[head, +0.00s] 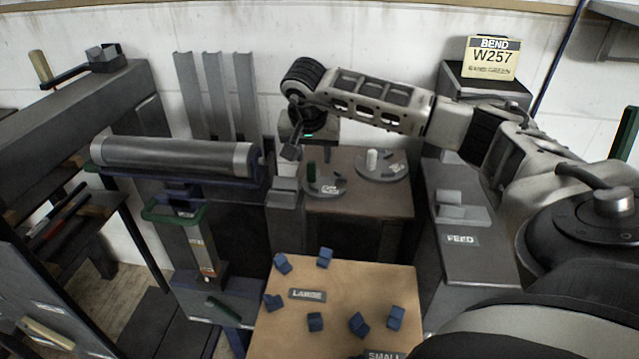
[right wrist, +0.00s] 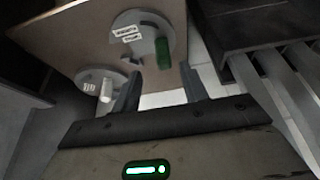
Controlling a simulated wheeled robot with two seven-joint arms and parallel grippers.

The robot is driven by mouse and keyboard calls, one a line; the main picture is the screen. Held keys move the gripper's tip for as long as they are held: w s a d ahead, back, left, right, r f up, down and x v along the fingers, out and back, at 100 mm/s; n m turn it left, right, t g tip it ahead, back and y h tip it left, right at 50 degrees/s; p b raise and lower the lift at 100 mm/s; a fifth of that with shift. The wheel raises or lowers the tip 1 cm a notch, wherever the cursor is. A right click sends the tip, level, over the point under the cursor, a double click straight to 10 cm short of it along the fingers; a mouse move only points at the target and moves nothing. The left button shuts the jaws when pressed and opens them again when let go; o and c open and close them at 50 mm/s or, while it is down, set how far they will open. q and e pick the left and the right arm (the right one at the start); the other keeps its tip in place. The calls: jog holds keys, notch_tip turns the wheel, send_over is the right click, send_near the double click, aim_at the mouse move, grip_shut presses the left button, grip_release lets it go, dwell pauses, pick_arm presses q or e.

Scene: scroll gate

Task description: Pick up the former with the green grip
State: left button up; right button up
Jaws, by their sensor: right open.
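The former with the green grip (head: 311,173) stands on a small dark table as a grey rounded plate with a label and an upright green peg. It also shows in the right wrist view, where its green grip (right wrist: 163,54) lies ahead of the space between my fingers. A second former with a white grip (head: 372,158) stands to its right, and shows lower left in the right wrist view (right wrist: 106,90). My right gripper (right wrist: 162,92) is open and empty, above and near the green-grip former, not visibly touching it. My left gripper is not in view.
The small table (head: 370,199) carries both formers. A large grey roller (head: 175,155) stands left, beside upright grey channels (head: 215,95). A wooden board (head: 345,290) with several blue blocks lies in front. A FEED stand (head: 465,245) is right. A sign (head: 491,58) reads BEND W257.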

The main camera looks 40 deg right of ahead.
aim_at(311, 163)
jog(key=shift+w+a+x, duration=0.1)
jog(key=shift+a+x, duration=0.05)
jog(key=shift+x, duration=1.3)
jog(key=shift+w+a+x, duration=0.1)
jog(key=shift+a+x, duration=0.1)
jog(key=shift+x, duration=1.25)
grip_shut()
